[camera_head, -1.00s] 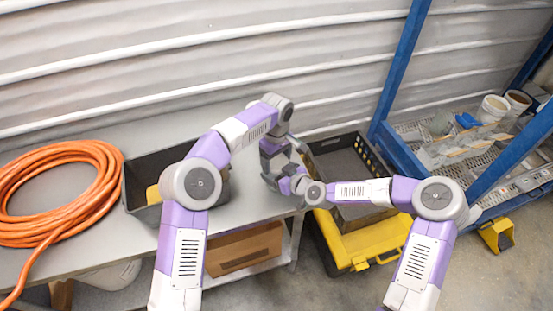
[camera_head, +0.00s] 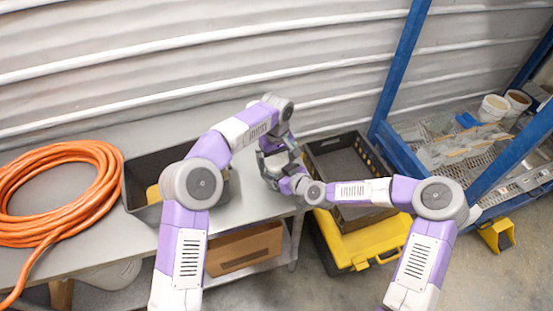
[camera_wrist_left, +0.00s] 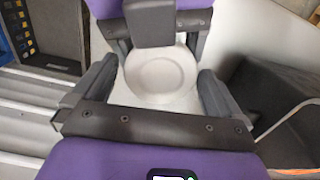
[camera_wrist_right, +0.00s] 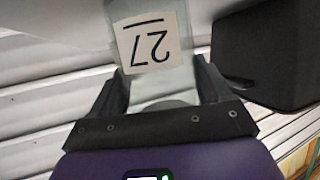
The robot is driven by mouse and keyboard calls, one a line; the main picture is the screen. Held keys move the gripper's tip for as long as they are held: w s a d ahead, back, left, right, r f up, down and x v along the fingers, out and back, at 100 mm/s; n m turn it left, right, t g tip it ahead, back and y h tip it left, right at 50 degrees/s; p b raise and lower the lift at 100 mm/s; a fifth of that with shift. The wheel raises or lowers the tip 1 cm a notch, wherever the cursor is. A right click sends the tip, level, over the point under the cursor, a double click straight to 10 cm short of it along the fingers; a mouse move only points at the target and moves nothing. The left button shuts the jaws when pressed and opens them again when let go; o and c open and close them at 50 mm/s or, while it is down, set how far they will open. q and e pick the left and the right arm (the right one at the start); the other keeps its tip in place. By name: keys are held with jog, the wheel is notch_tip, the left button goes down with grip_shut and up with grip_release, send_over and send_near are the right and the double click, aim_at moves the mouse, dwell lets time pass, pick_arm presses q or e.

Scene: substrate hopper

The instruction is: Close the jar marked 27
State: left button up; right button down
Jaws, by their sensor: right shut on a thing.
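The jar marked 27 (camera_wrist_right: 163,78) is clear, with a white label that reads upside down in the right wrist view. My right gripper (camera_wrist_right: 162,88) is shut on its sides. In the left wrist view a round white lid (camera_wrist_left: 161,77) is seen from above, over the place where the right gripper holds the jar. My left gripper (camera_wrist_left: 158,80) is open, with one finger on each side of the lid. Whether the lid is seated or loose cannot be told. In the head view both grippers (camera_head: 275,165) meet above the table's right end, largely hiding the jar.
A grey table (camera_head: 105,228) carries a coiled orange hose (camera_head: 100,165) and a dark bin (camera_head: 135,180). A black crate (camera_head: 322,147) and a yellow case (camera_head: 365,243) stand to the right. A blue rack (camera_head: 395,75) with white pots is farther right.

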pick_arm(q)
jog(key=shift+r, duration=2.25)
notch_tip(320, 180, up, 4)
jog(key=n, duration=0.3)
jog(key=shift+f, duration=0.25)
jog(key=shift+f, duration=0.1)
jog(key=shift+f, duration=3.95)
jog(key=shift+c, duration=0.3)
